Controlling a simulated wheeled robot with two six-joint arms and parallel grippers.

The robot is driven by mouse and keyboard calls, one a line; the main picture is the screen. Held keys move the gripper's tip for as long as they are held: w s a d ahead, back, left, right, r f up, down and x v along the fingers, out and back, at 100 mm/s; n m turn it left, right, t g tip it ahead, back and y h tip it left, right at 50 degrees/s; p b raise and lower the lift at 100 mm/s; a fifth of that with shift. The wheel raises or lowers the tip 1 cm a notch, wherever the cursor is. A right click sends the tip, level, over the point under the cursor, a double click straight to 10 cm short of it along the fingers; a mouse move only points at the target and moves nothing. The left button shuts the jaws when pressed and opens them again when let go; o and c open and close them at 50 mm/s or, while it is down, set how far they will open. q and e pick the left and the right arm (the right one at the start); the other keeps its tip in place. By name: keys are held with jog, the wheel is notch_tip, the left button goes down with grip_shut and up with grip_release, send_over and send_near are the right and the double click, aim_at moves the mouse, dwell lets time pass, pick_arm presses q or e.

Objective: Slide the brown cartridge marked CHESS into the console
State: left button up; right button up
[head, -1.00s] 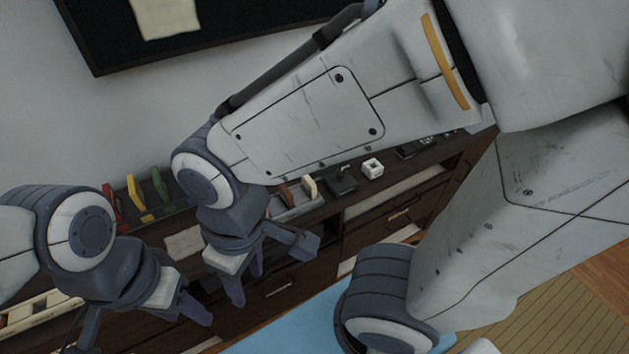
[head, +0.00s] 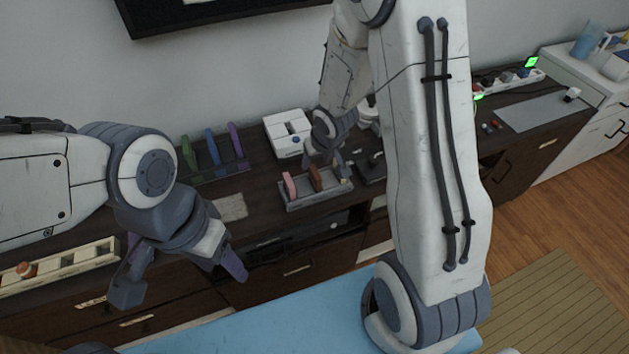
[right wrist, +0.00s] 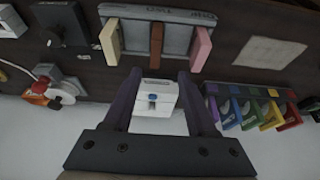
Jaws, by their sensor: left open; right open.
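The brown cartridge (head: 315,178) stands upright in a grey holder (head: 318,197), between a pink cartridge (head: 290,186) and, in the right wrist view, a cream one (right wrist: 110,41). The brown one also shows in the right wrist view (right wrist: 156,45); its marking is not readable. A white box with a slot and blue button, which looks like the console (head: 285,130), stands behind the holder. My right gripper (right wrist: 161,74) is open and empty, with the white box visible between its fingers. My left gripper (head: 178,282) is open and empty at the left, above the cabinet front.
A rack of green, blue and purple cartridges (head: 212,158) stands left of the white box. A dark device (head: 371,168) sits right of the holder. A pale card (head: 230,207) lies on the cabinet top. A cream rack (head: 70,268) is at far left.

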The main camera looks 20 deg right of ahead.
aim_at(315, 172)
jog(key=b+x, duration=0.2)
jog(key=x, duration=0.2)
jog(key=shift+s+f, duration=0.1)
jog(key=shift+f, duration=0.05)
jog(key=b+x, duration=0.1)
jog(key=x, duration=0.1)
jog(key=d+x, duration=0.1)
jog(key=x, duration=0.1)
jog(key=shift+s+f+b, duration=0.1)
jog(key=shift+f+b, duration=0.1)
jog(key=shift+b, duration=0.15)
jog(key=shift+a+f, duration=0.1)
jog(key=shift+f, duration=0.25)
grip_shut()
